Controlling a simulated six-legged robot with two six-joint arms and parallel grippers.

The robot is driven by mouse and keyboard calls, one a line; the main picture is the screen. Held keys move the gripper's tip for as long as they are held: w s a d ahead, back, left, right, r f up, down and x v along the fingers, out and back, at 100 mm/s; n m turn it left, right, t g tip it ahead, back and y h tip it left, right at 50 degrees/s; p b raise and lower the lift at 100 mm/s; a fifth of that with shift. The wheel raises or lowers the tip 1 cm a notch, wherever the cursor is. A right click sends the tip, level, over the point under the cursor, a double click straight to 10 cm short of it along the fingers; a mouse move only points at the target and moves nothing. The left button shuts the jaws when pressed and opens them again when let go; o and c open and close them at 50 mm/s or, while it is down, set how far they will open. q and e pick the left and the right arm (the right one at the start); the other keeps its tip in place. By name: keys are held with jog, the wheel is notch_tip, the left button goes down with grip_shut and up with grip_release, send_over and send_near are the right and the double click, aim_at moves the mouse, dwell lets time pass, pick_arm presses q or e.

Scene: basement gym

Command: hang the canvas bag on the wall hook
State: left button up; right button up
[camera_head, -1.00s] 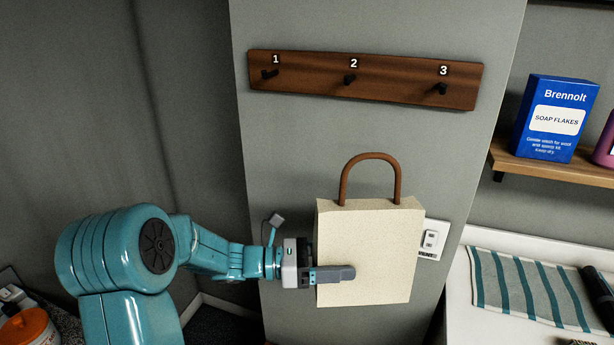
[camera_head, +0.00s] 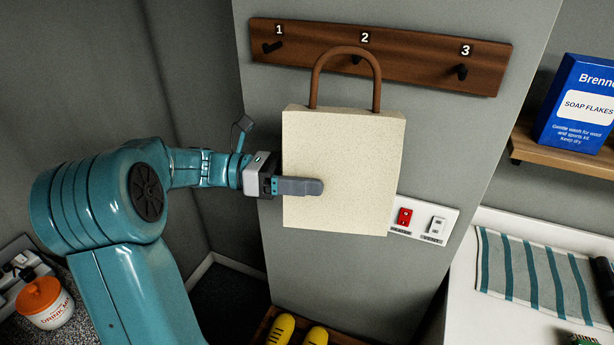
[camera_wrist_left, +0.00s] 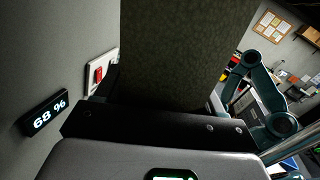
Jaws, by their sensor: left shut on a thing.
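The cream canvas bag (camera_head: 350,160) has a brown arched handle (camera_head: 320,67) and hangs upright in the grip of my left gripper (camera_head: 300,187). One finger lies across its front face, low on the left side. The bag also fills the middle of the left wrist view as a dark panel (camera_wrist_left: 175,50). The wooden hook rail (camera_head: 420,58) carries black hooks numbered 1 (camera_head: 272,46), 2 (camera_head: 357,59) and 3 (camera_head: 461,71). In the head view the handle's top overlaps the rail near hook 2; whether they touch I cannot tell. My right gripper is not in view.
A switch and socket plate (camera_head: 425,220) is on the wall right of the bag. A shelf (camera_head: 562,150) holds a blue soap flakes box (camera_head: 580,105). A striped towel (camera_head: 540,275) lies on the white counter. Yellow shoes (camera_head: 281,330) stand below. An orange-lidded tub (camera_head: 45,303) is lower left.

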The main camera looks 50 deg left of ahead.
pick_arm(q)
jog(key=shift+w+a+f, duration=0.15)
jog(key=shift+w+a, duration=0.55)
jog(key=shift+w, duration=0.15)
jog(key=w+a+f, duration=0.1)
jog(key=w+a, duration=0.1)
jog(key=w, duration=0.3)
jog(key=shift+w+a, duration=0.35)
jog(key=shift+a, duration=0.05)
jog(key=shift+f, duration=0.15)
jog(key=o, duration=1.4)
jog(key=shift+a, duration=0.1)
